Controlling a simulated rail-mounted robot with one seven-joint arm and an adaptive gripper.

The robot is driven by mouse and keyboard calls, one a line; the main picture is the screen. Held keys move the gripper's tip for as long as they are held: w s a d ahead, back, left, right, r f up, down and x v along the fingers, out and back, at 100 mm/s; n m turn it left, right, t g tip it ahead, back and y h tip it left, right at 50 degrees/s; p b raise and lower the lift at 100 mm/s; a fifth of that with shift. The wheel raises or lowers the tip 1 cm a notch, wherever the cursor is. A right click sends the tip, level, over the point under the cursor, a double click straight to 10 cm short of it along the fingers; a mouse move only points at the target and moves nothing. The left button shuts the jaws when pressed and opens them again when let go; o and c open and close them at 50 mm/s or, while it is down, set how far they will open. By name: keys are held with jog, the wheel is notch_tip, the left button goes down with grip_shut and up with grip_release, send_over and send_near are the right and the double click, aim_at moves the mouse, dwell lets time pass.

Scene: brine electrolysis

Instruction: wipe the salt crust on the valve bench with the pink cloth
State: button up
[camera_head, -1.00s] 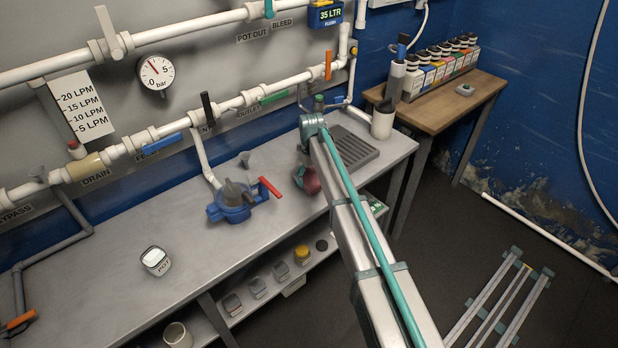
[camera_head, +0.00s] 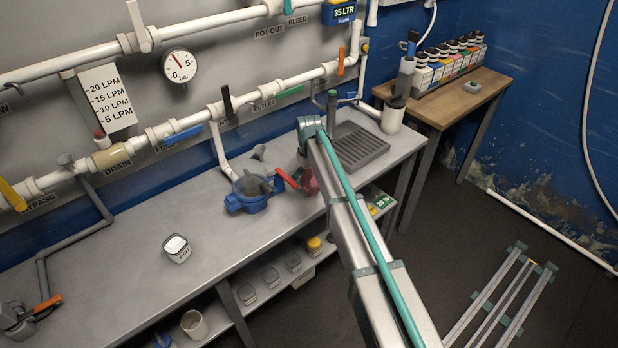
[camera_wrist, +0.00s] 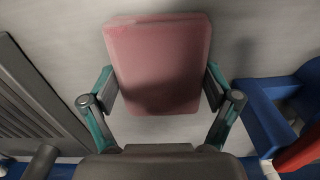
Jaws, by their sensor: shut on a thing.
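The pink cloth (camera_wrist: 158,60) is a folded pad between the two fingers of my gripper (camera_wrist: 160,88), which is shut on it. It lies over the grey bench top, with a dark shadow across its lower part; I cannot tell whether it touches the bench. In the head view the cloth (camera_head: 310,183) shows in part beside my arm, which hides most of the gripper. The valve bench (camera_head: 130,275) is a long grey metal table. I cannot make out a salt crust on it; the surface under the cloth is hidden.
A blue fitting with a red handle (camera_head: 252,199) stands close left of the cloth and shows at right in the wrist view (camera_wrist: 262,118). A ribbed grey tray (camera_head: 362,150) is to the right. Pipes (camera_head: 190,128) run along the back.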

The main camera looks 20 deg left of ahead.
notch_tip(320, 180, up, 4)
jog(key=shift+w+d+f+p, duration=0.1)
jog(key=shift+f+p, duration=0.15)
jog(key=shift+p, duration=0.4)
jog(key=shift+r+p, duration=1.05)
jog(key=shift+r, duration=1.3)
